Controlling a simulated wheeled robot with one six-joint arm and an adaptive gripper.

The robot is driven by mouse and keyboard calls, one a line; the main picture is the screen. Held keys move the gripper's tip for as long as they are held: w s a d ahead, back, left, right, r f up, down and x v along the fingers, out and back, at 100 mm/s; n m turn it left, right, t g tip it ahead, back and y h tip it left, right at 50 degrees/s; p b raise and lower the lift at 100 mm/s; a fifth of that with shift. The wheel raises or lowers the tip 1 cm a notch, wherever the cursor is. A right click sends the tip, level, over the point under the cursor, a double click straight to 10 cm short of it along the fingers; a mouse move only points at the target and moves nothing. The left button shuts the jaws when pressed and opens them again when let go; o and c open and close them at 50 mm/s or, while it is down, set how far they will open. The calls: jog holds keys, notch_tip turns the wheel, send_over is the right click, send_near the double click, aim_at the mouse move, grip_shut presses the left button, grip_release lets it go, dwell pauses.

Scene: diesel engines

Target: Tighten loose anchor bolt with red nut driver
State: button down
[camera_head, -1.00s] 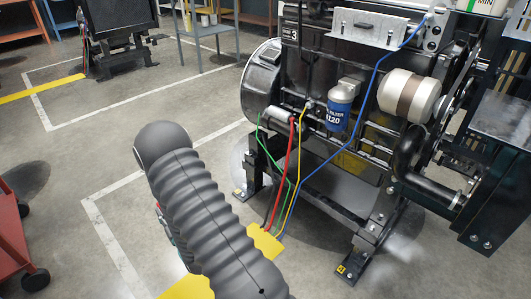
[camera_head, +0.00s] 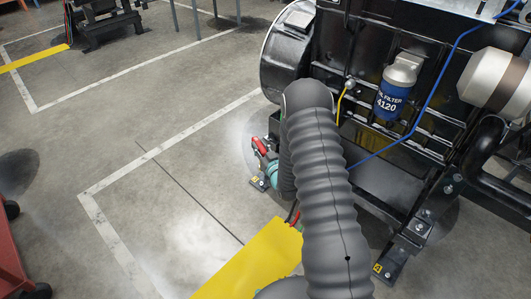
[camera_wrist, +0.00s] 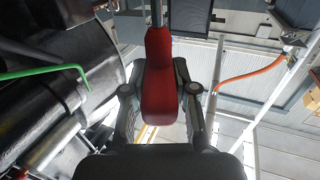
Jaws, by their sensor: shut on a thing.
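My gripper (camera_wrist: 161,80) is shut on the red handle of the nut driver (camera_wrist: 158,97); a thin dark shaft runs from the handle to the top edge of the wrist view. In the head view my arm hides most of the gripper, and a bit of the red driver (camera_head: 259,146) shows left of the arm, beside the engine. Below it is an engine foot (camera_head: 259,183) with a yellow tag on the floor. A second tagged foot (camera_head: 388,266) stands at the lower right. Which anchor bolt is loose I cannot tell. The driver's tip is hidden.
The black engine (camera_head: 400,110) with a blue oil filter (camera_head: 390,98) stands close on the right. A blue cable (camera_head: 425,115) crosses its side. The floor on the left is open, with a red cart (camera_head: 12,255) at the edge.

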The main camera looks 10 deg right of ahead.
jog(key=w+d+f+n+g+y+b, duration=0.1)
jog(key=w+f+n+y+b, duration=0.1)
jog(key=f, duration=0.7)
jog(key=w+d+f+n+g+y+b, duration=0.1)
jog(key=w+f+n+y+b, duration=0.1)
jog(key=w+f+y+b, duration=0.2)
jog(key=w+f+b, duration=0.3)
jog(key=w+f, duration=0.1)
jog(key=f, duration=0.2)
jog(key=shift+d+g, duration=0.25)
jog(key=shift+g, duration=0.15)
jog(key=shift+f, duration=0.2)
jog(key=shift+s+f+b, duration=0.1)
jog(key=shift+f+b, duration=0.25)
jog(key=shift+f, duration=0.7)
dwell(1.2)
